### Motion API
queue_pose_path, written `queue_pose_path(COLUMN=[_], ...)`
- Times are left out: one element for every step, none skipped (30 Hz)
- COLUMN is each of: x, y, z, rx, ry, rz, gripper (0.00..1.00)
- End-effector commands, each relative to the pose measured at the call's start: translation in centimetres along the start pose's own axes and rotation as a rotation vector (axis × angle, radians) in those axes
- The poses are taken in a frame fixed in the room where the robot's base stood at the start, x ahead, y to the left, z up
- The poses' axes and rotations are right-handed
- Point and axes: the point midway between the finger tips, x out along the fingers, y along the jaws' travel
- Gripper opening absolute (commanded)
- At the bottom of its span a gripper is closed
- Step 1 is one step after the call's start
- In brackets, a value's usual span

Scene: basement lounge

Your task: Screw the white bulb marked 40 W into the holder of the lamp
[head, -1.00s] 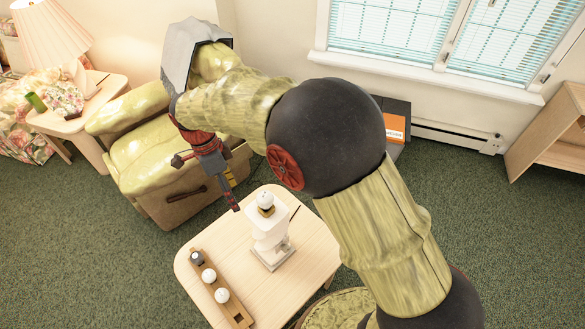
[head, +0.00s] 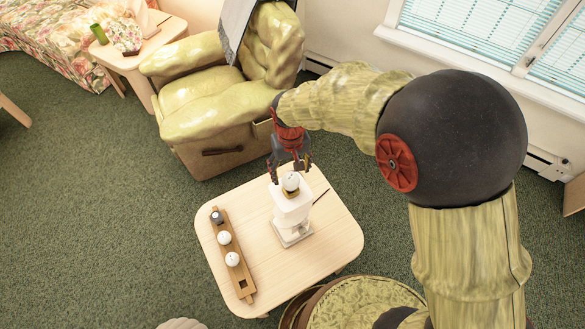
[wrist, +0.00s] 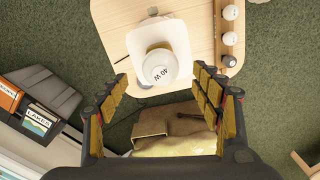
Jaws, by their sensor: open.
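The white bulb marked 40 W (head: 291,182) stands upright at the top of the white lamp (head: 292,211). In the wrist view the bulb (wrist: 160,68) shows its "40 W" lettering, and the pale lamp top (wrist: 150,36) lies around and below it. I cannot tell how deep the bulb sits in the holder. My gripper (head: 290,172) is open just above and around the bulb, pointing down. In the wrist view its fingers (wrist: 160,88) stand apart on either side, a little nearer the bottom than the bulb, with no visible contact.
A wooden rack (head: 243,274) left of the lamp holds two white bulbs (head: 224,237) and a dark one (head: 216,217), with an empty hole at its near end. The small table (head: 330,245) has a dark thin stick (head: 321,196). A yellow-green armchair (head: 205,90) stands behind.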

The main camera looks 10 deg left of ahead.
Motion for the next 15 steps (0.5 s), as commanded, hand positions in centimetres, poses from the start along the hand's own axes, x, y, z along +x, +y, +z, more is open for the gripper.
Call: queue_pose_path(x=[0.5,0.7,1.2,1.6,2.0,2.6,3.1,3.6,4.2,4.6,5.0,5.5,5.9,6.2,6.6], y=[0.0,0.0,0.0,0.0,0.0,0.0,0.0,0.0,0.0,0.0,0.0,0.0,0.0,0.0,0.0], z=[0.1,0.1,0.1,0.1,0.1,0.1,0.1,0.1,0.1,0.1,0.1,0.1,0.1,0.1,0.0], rx=[-0.003,-0.003,-0.003,-0.002,-0.002,-0.002,-0.001,-0.001,-0.001,-0.001,-0.001,0.0,0.0,0.0,0.0], ry=[-0.003,-0.003,-0.004,-0.003,-0.004,-0.005,-0.005,-0.004,-0.005,-0.005,-0.004,-0.003,-0.004,-0.003,-0.002], rz=[0.0,0.0,0.0,0.0,0.0,0.001,0.001,0.001,0.001,0.001,0.0,0.0,0.0,0.0,0.0], gripper=[0.65,0.65,0.65,0.65,0.65,0.65,0.65,0.65,0.65,0.65,0.65,0.65,0.65,0.65,0.65])
